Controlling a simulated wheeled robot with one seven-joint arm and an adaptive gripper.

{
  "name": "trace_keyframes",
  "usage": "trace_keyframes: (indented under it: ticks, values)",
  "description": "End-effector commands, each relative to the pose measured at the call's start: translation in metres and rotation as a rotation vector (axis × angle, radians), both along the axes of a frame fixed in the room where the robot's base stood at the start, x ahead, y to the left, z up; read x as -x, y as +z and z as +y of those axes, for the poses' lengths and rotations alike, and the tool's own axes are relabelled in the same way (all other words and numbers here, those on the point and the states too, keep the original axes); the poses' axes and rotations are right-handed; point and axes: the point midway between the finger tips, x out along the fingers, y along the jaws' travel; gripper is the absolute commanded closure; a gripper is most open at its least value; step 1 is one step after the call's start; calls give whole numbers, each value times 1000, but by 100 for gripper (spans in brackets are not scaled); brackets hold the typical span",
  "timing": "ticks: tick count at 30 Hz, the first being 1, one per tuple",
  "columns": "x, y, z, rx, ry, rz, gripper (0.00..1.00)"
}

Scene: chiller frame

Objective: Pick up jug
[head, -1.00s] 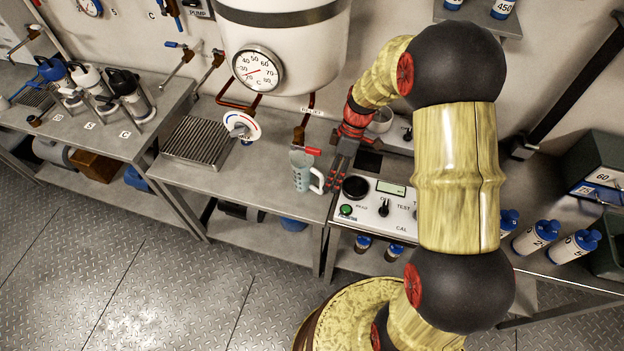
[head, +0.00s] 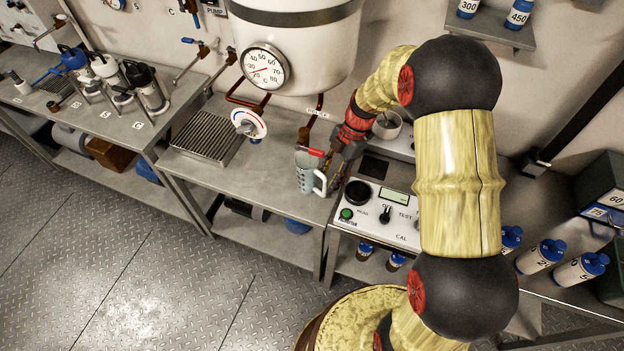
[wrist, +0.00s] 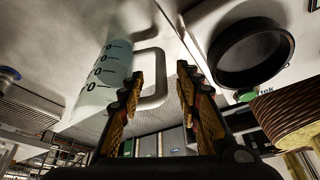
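The jug (head: 305,177) is a pale, translucent measuring jug with dark graduations and a white handle. It stands upright on the steel bench, just below the red-handled tap (head: 314,152). In the wrist view, the jug (wrist: 95,85) is at the left with its handle toward the middle. My gripper (head: 338,172) is right beside the jug on the handle side. In the wrist view, the gripper (wrist: 160,85) has its fingers apart, and the handle's outer bar shows in the gap between them. I cannot tell whether a finger touches the handle.
A control panel (head: 375,222) with a black round pad (head: 358,193) lies just right of the gripper. A white tank with a dial gauge (head: 264,67) hangs above. A slotted drain tray (head: 207,138) is at the left, with bare bench (head: 262,180) between it and the jug.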

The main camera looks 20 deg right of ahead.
Motion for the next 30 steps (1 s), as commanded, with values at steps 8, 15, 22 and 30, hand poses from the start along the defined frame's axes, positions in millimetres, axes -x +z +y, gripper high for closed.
trace_keyframes:
  ticks: [8,15,22,30]
  values:
    - [5,-30,8,-1,-1,2,66]
    - [7,-50,16,1,0,0,66]
    - [7,-49,16,1,-1,-1,70]
    - [7,-49,16,1,-2,-1,85]
